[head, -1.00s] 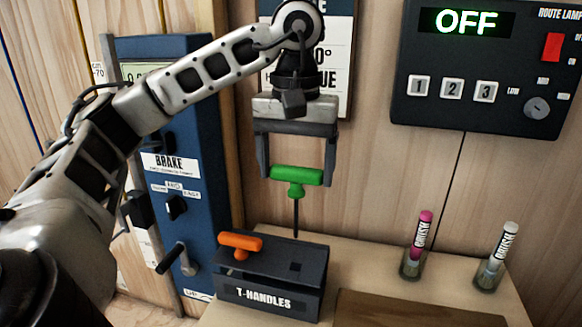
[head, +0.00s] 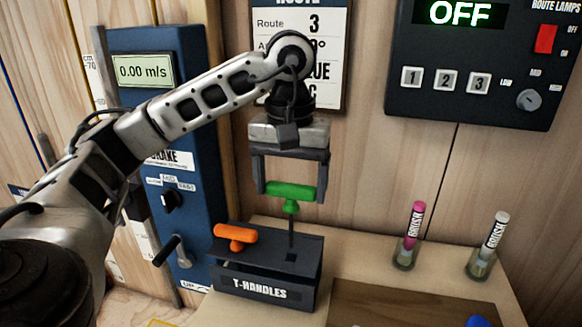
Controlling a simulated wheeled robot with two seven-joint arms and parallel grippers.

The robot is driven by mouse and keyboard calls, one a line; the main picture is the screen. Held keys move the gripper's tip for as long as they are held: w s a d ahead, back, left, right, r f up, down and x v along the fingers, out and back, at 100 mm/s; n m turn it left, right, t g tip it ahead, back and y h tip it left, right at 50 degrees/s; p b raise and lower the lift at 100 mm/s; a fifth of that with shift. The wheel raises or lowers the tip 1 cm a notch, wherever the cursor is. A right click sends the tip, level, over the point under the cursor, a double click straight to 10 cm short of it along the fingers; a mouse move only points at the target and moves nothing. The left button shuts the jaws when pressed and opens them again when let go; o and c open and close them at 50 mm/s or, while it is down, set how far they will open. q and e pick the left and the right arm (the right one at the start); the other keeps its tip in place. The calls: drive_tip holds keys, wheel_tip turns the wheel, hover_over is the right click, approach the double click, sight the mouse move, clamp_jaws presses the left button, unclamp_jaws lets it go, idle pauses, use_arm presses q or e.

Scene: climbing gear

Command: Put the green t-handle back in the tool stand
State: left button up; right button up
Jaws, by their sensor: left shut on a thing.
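The green t-handle (head: 291,191) is upright in my left gripper (head: 291,193), which is shut on its crossbar. Its thin dark shaft points down, with the tip close to the square hole (head: 291,257) in the top of the tool stand (head: 313,277). I cannot tell whether the tip is just above, behind or at the hole. The dark stand is labelled T-HANDLES and stands on the wooden bench. An orange t-handle (head: 235,235) sits in the left part of the stand. My right gripper is not in view.
Two tubes, one pink (head: 413,230) and one white (head: 490,245), stand in holders to the right. A brown board (head: 400,305) lies at the front. A blue brake panel (head: 190,120) is at left, a lamp box (head: 470,85) on the wall at right.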

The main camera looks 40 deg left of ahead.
use_arm(q)
drive_tip(key=shift+f+b, duration=0.3)
drive_tip(key=shift+f, duration=0.2)
drive_tip(key=b, duration=0.3)
hover_over(291, 236)
wheel_tip(291, 236, down, 4)
drive_tip(key=shift+s+f, duration=0.15)
drive_tip(key=shift+f+b, duration=2.4)
drive_tip(key=shift+f, duration=0.55)
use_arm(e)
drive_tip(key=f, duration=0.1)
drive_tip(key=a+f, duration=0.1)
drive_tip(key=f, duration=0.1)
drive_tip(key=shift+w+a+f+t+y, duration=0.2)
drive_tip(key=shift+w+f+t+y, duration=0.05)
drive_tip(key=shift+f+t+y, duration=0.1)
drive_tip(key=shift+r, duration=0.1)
use_arm(q)
drive_tip(key=o, duration=1.1)
drive_tip(key=shift+c, duration=0.2)
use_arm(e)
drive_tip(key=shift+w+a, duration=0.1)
